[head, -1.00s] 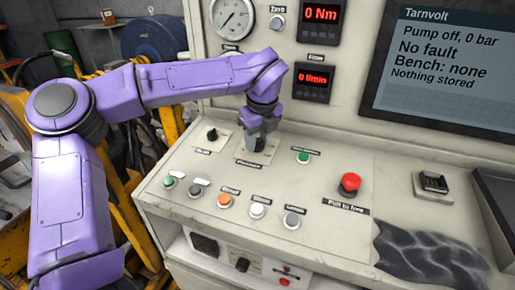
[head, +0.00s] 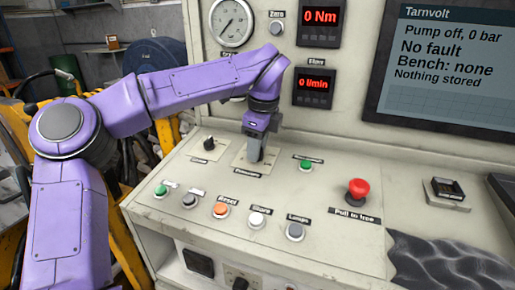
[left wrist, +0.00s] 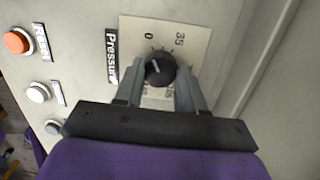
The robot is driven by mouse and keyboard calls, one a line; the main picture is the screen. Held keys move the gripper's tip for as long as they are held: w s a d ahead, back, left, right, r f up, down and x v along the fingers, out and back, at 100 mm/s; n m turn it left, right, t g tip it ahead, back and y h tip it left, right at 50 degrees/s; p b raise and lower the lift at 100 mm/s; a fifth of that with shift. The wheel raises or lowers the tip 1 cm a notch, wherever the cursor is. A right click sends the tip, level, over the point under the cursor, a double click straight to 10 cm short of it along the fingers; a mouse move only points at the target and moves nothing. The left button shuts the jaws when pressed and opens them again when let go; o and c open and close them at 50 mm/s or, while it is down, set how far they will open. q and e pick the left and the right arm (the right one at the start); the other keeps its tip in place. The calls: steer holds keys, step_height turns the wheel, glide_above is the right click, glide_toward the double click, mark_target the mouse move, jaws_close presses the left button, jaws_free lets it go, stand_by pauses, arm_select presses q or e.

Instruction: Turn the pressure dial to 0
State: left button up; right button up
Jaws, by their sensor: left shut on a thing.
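The pressure dial (left wrist: 160,70) is a round black knob with a white pointer mark on a pale plate (left wrist: 196,32). The plate carries the figures 0 and 35 and a black label (left wrist: 112,58) reading "Pressure". In the left wrist view the mark points roughly toward the 0 side; I cannot tell whether it lines up exactly. My left gripper (left wrist: 160,80) is shut on the dial, one finger on each side. In the head view the left gripper (head: 255,155) points down at the dial's plate and hides the knob. My right gripper is not in view.
Another black knob (head: 208,143) sits left of the dial, a green button (head: 306,166) to its right. A row of buttons, including an orange one (head: 221,210), lies in front. A red mushroom button (head: 357,190) stands right. The screen (head: 450,65) reads "Pump off, 0 bar".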

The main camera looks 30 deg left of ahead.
mark_target(261, 163)
arm_select(q)
steer(key=shift+f, duration=0.1)
steer(key=o, duration=1)
steer(key=shift+o, duration=0.2)
step_height(261, 163, up, 10)
steer(key=d+p, duration=0.1)
steer(key=shift+s+d+r, duration=0.25)
steer(key=shift+s+d, duration=0.05)
steer(key=shift+s, duration=0.1)
